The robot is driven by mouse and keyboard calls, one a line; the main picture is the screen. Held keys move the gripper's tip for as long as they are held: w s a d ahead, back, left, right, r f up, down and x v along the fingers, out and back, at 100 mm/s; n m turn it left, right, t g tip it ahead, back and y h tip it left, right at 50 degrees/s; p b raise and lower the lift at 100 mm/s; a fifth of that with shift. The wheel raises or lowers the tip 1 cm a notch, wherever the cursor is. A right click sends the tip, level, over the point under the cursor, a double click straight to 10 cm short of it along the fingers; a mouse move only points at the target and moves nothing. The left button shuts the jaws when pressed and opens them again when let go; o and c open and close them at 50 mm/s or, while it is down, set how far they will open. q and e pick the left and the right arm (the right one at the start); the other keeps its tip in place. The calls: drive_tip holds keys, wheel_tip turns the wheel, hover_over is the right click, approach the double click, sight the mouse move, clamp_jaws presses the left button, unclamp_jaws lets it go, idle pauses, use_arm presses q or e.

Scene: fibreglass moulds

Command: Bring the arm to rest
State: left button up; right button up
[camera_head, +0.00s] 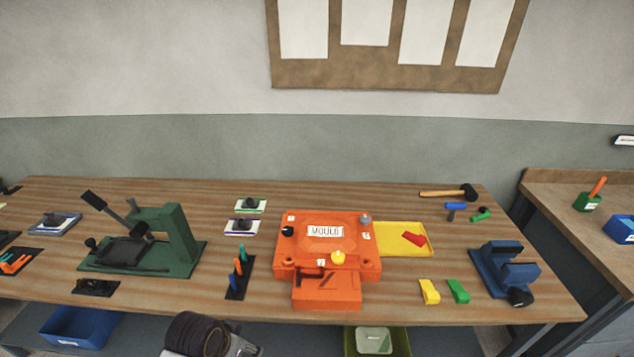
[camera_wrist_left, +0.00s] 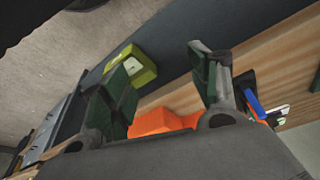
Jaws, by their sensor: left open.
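A part of my arm, dark and ribbed, shows at the bottom edge of the head view, in front of the table (camera_head: 420,312). The gripper fingers do not show there. In the left wrist view my left gripper (camera_wrist_left: 163,72) is open, its two dark green fingers apart with nothing between them. The orange mould (camera_head: 288,262) sits on the middle of the table, labelled MOULD. Part of it also shows beyond the fingers in the left wrist view (camera_wrist_left: 160,122). My right gripper is in neither view.
A green press (camera_head: 180,235) stands at the left and a blue clamp-like fixture (camera_head: 490,270) at the right. A yellow tray (camera_head: 410,228) lies beside the mould. A blue bin (camera_head: 80,328) and an olive crate (camera_head: 400,342) stand below the table. A side bench (camera_head: 560,190) is at right.

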use_arm(q)
drive_tip(key=shift+s+a+r+n+y, duration=0.65)
drive_tip(key=shift+s+a+n, duration=0.8)
drive_tip(key=shift+a, duration=0.45)
wheel_tip(320, 180, down, 37)
drive_tip(key=s+b, duration=0.2)
drive_tip(key=b, duration=0.3)
drive_tip(key=s+a+f+g+b, duration=0.1)
drive_tip(key=s+a+f+b, duration=0.1)
drive_tip(key=s+f, duration=0.9)
drive_tip(key=s+a+f+g+b, duration=0.1)
drive_tip(key=s+a+f+b, duration=0.1)
drive_tip(key=s+f, duration=1)
wheel_tip(320, 180, down, 3)
drive_tip(key=shift+r+m+b, duration=0.15)
drive_tip(key=shift+m+b, duration=0.2)
drive_tip(key=shift+b, duration=0.15)
drive_tip(key=shift+a, duration=0.1)
